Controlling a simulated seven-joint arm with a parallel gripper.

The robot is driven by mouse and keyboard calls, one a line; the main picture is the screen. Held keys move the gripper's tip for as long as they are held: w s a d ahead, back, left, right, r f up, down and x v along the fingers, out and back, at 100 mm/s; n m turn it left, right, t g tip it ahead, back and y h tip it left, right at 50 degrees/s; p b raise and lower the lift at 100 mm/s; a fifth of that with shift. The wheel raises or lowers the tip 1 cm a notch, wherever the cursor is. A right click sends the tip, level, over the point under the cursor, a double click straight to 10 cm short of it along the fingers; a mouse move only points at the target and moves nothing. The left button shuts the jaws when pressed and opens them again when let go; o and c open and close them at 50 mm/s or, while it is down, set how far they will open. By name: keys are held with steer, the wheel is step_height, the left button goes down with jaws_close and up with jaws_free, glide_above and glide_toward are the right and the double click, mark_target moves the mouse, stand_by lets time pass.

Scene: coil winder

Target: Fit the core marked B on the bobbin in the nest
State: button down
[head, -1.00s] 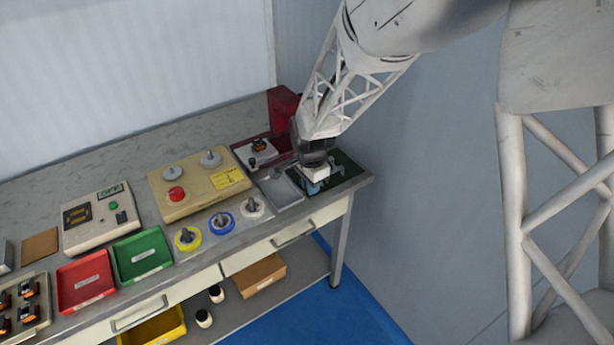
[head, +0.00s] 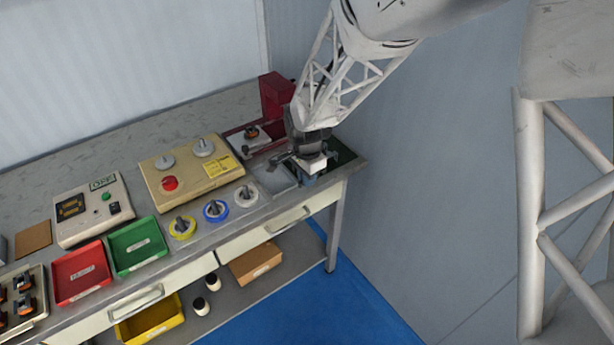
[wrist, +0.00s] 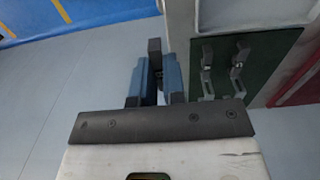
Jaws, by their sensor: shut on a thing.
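My gripper (wrist: 155,78) has blue fingers that are shut on a dark grey core (wrist: 154,50); its block-like end shows between and beyond them, and no letter is readable on it. In the head view my gripper (head: 310,179) is at the bench's right end, by the front edge of the green mat. Two more grey cores (wrist: 207,72) (wrist: 238,70) lie on the green mat (wrist: 268,62) in the wrist view. The bobbin, dark with orange (head: 251,132), sits in the nest on a pale plate (head: 238,141) left of my arm. It is small here, so its detail is unclear.
A red upright block (head: 276,95) stands behind the nest. A grey tray (head: 273,180) lies left of my gripper. A beige panel with a red button (head: 170,183) and blue, yellow and white spools (head: 215,211) are further left.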

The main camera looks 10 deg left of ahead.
steer(key=w+a+r, duration=0.1)
steer(key=w+a, duration=0.2)
steer(key=w+a+r, duration=0.1)
steer(key=w+a, duration=0.3)
steer(key=w+a+r, duration=0.1)
steer(key=w+a, duration=0.2)
steer(key=w, duration=0.1)
steer(key=shift+a+r, duration=0.1)
steer(key=shift+a, duration=0.3)
steer(key=w+a+r, duration=0.1)
steer(key=w+a, duration=0.2)
steer(key=a, duration=0.1)
steer(key=w+a+r, duration=0.1)
steer(key=w+a, duration=0.2)
steer(key=w+a+r, duration=0.1)
steer(key=w+a, duration=0.2)
steer(key=a, duration=0.1)
steer(key=shift+a, duration=0.3)
steer(key=shift+f, duration=0.15)
steer(key=shift+f, duration=2.3)
steer(key=shift+f, duration=0.4)
steer(key=c, duration=1.1)
jaws_free()
